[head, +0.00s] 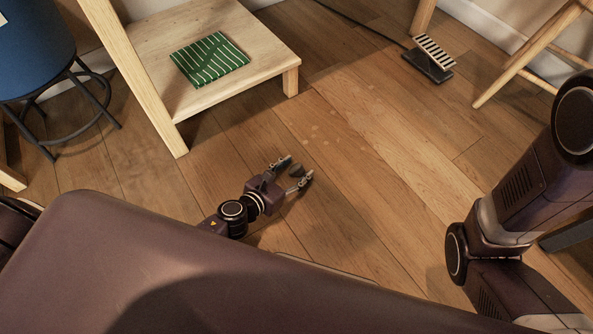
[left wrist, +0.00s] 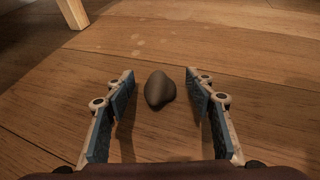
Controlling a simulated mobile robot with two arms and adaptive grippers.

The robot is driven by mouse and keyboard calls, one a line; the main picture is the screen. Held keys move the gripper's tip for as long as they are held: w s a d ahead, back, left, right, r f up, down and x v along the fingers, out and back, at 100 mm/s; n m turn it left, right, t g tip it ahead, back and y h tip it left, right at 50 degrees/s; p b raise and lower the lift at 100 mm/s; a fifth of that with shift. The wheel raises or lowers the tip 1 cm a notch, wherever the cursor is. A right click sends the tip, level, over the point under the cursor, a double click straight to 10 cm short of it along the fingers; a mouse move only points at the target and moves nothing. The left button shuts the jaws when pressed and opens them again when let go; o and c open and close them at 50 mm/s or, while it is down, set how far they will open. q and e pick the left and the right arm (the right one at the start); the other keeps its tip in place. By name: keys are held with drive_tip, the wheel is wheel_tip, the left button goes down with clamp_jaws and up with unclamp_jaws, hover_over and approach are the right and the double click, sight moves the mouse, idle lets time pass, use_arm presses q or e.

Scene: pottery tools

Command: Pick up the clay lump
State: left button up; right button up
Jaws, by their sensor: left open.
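The clay lump (left wrist: 159,90) is a small dark grey, rounded lump lying on the wooden floor. In the left wrist view it sits between and slightly ahead of the fingers of my left gripper (left wrist: 160,92), with a gap on each side. In the head view the clay lump (head: 296,170) shows small and dark between the fingertips of my left gripper (head: 297,169). The left gripper is open, low near the floor, and holds nothing. My right arm is at the right of the head view, but its gripper does not show.
A low wooden shelf (head: 270,50) with a green striped cloth (head: 209,60) stands behind. A blue stool (head: 38,50) is at the left. A pedal (head: 430,62) with a cable lies at the back right, near wooden legs (head: 525,60). The floor around the lump is clear.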

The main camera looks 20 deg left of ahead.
use_arm(q)
drive_tip(key=shift+w+d+f, duration=0.15)
drive_tip(key=shift+w+f, duration=0.05)
drive_tip(key=shift+w, duration=0.1)
drive_tip(key=shift+c, duration=0.3)
drive_tip(key=c, duration=1.2)
drive_tip(key=shift+o, duration=0.2)
drive_tip(key=shift+r, duration=0.15)
